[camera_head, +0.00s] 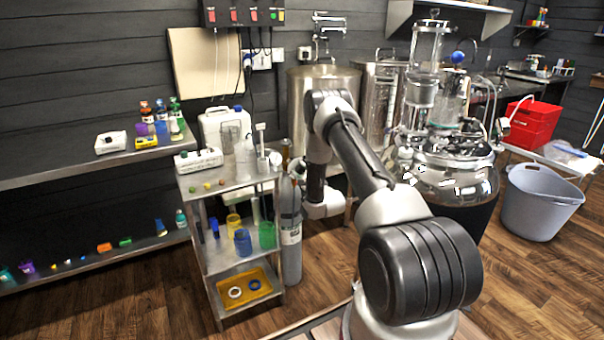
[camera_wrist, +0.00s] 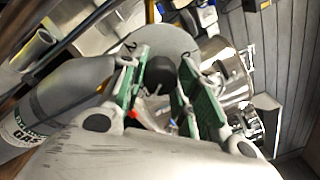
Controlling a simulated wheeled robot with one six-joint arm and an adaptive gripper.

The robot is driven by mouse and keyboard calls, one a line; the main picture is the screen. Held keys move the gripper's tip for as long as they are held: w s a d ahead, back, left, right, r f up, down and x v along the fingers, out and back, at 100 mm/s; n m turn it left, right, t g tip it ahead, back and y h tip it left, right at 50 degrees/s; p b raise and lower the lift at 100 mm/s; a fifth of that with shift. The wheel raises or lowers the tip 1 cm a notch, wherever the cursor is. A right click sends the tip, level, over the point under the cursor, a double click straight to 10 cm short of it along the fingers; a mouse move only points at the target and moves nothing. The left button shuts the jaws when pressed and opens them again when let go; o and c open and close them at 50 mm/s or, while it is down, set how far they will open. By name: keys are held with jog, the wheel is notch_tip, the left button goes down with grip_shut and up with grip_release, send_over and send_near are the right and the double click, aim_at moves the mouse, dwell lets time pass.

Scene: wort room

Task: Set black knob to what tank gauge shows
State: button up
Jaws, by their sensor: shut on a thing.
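My gripper (camera_wrist: 158,92) shows in the wrist view, its two green-padded fingers around a dark round part, which looks like the black knob (camera_wrist: 159,72). The fingers are on either side of it; the exact contact is hard to see. A grey gas cylinder (camera_wrist: 68,88) lies across the left of the wrist view. In the head view the cylinder (camera_head: 291,240) stands upright beside the trolley, and my wrist is close to its top. The gripper itself cannot be made out there. Steel tanks (camera_head: 303,105) stand at the back. I cannot make out a readable tank gauge or the knob's setting.
A metal trolley (camera_head: 222,268) with cups and a yellow tray (camera_head: 262,291) stands left of the cylinder. A shelf (camera_head: 60,168) with bottles runs along the left wall. A grey tub (camera_head: 540,205) is at the right. Wooden floor is clear at the front left.

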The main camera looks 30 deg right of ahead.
jog(key=shift+m, duration=0.5)
jog(key=o, duration=1.1)
jog(key=shift+c, duration=0.2)
jog(key=s, duration=1.2)
jog(key=shift+a+f, duration=0.15)
jog(key=shift+f, duration=0.1)
